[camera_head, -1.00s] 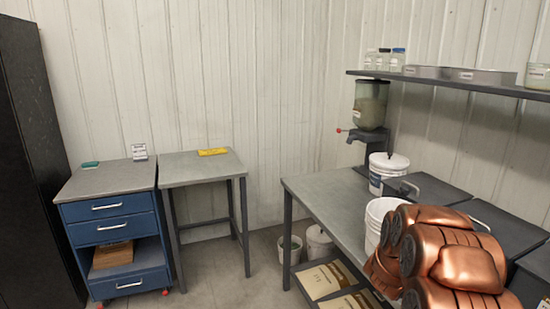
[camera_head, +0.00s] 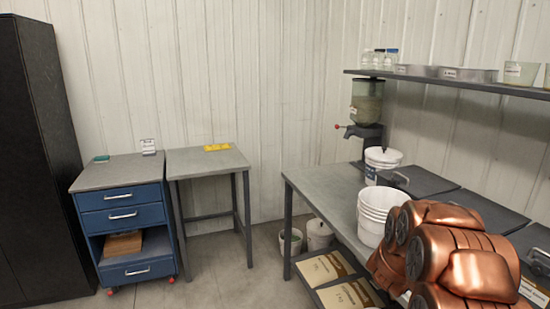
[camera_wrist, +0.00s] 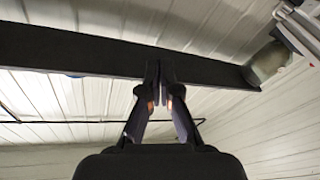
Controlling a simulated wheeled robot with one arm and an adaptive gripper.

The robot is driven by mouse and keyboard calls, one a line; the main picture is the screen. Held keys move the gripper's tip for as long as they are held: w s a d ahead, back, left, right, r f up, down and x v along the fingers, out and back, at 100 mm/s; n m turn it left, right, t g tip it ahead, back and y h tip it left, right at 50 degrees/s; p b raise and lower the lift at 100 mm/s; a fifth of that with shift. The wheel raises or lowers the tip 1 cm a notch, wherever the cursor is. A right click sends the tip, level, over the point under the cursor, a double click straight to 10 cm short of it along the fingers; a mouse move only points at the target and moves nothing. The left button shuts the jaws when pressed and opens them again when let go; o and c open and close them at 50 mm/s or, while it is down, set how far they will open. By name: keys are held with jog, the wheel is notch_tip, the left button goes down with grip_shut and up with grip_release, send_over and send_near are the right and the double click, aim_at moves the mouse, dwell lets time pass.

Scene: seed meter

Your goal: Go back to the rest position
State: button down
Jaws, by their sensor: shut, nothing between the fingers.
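My copper-coloured arm (camera_head: 465,250) is folded at the lower right of the head view, in front of the right-hand bench. My gripper (camera_wrist: 162,75) shows in the wrist view with its dark fingers together and nothing between them. It points toward the underside of a dark shelf (camera_wrist: 60,54) and the pale ribbed wall. The gripper is not clearly visible in the head view.
The workbench (camera_head: 325,188) holds white buckets (camera_head: 376,215) and a seed dispenser (camera_head: 366,105). A wall shelf (camera_head: 430,80) runs above it. A blue drawer cart (camera_head: 122,220) and small table (camera_head: 205,160) stand left.

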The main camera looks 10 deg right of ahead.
jog(key=w+a+f+n+t+y, duration=0.1)
jog(key=w+a+y, duration=0.15)
jog(key=a, duration=0.35)
jog(key=w+a+f+n+t+y+b, duration=0.1)
jog(key=a+f+y, duration=0.1)
jog(key=a+y, duration=0.3)
jog(key=w+a+f+n+t+y, duration=0.1)
jog(key=w+a+y, duration=0.15)
jog(key=a, duration=0.45)
jog(key=s+a+f+n+g+y, duration=0.1)
jog(key=s+a+f+n+y, duration=0.2)
jog(key=a, duration=0.4)
jog(key=s+a+f+g+y, duration=0.1)
jog(key=s+a+g+y, duration=0.1)
jog(key=s+a+y, duration=0.45)
jog(key=s+a+f+n+g+b, duration=0.1)
jog(key=s+a+f+g, duration=0.15)
jog(key=s+a, duration=0.4)
jog(key=s+a+f+n+g+b, duration=0.1)
jog(key=s+a+g, duration=0.2)
jog(key=s, duration=0.7)
jog(key=s+d+g+h, duration=0.1)
jog(key=s+g, duration=0.4)
jog(key=s, duration=1.3)
jog(key=shift+s+d+r+h, duration=0.2)
jog(key=shift+s+d+h, duration=0.15)
jog(key=shift+s+d, duration=0.05)
